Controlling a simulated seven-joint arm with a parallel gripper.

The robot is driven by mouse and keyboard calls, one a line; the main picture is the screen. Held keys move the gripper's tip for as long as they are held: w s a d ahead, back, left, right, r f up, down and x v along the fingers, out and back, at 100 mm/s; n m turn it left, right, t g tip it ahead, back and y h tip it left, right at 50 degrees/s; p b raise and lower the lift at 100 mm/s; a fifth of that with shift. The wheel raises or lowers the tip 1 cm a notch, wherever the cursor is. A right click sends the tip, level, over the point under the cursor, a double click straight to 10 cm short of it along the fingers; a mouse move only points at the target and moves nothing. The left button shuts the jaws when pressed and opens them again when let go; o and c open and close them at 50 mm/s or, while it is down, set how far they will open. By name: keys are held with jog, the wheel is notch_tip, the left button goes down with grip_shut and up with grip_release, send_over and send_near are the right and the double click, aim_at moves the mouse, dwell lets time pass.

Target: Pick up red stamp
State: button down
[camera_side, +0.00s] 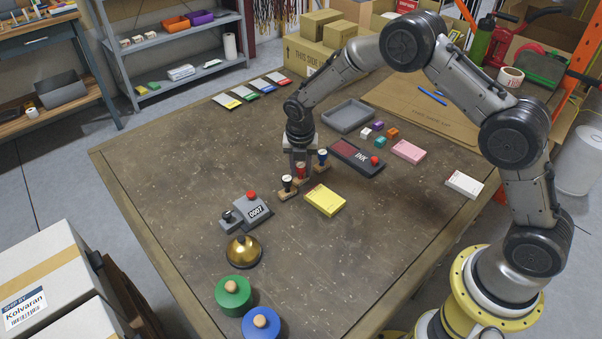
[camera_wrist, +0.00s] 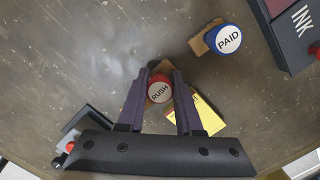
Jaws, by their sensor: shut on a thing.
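The red stamp (camera_wrist: 159,90), marked RUSH on its round top, sits between the two fingers of my gripper (camera_wrist: 160,88) in the wrist view. My gripper is shut on it. In the side view the red stamp (camera_side: 300,171) shows below my gripper, between a black-topped stamp (camera_side: 287,187) and a blue stamp (camera_side: 321,158). The blue stamp, marked PAID (camera_wrist: 229,40), is apart from my fingers at upper right in the wrist view. Whether the red stamp's base touches the table is hard to tell.
A yellow pad (camera_side: 325,200) lies just in front of the stamps. A dark ink pad (camera_side: 356,158) is behind right. A numbering device (camera_side: 246,211) and brass bell (camera_side: 243,251) stand to the left. A grey tray (camera_side: 349,116) is behind. The table's left part is clear.

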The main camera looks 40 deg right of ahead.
jog(key=shift+r, duration=0.7)
jog(key=s+r, duration=1.1)
jog(key=s, duration=0.3)
jog(key=shift+d+r, duration=0.25)
jog(key=shift+d, duration=0.1)
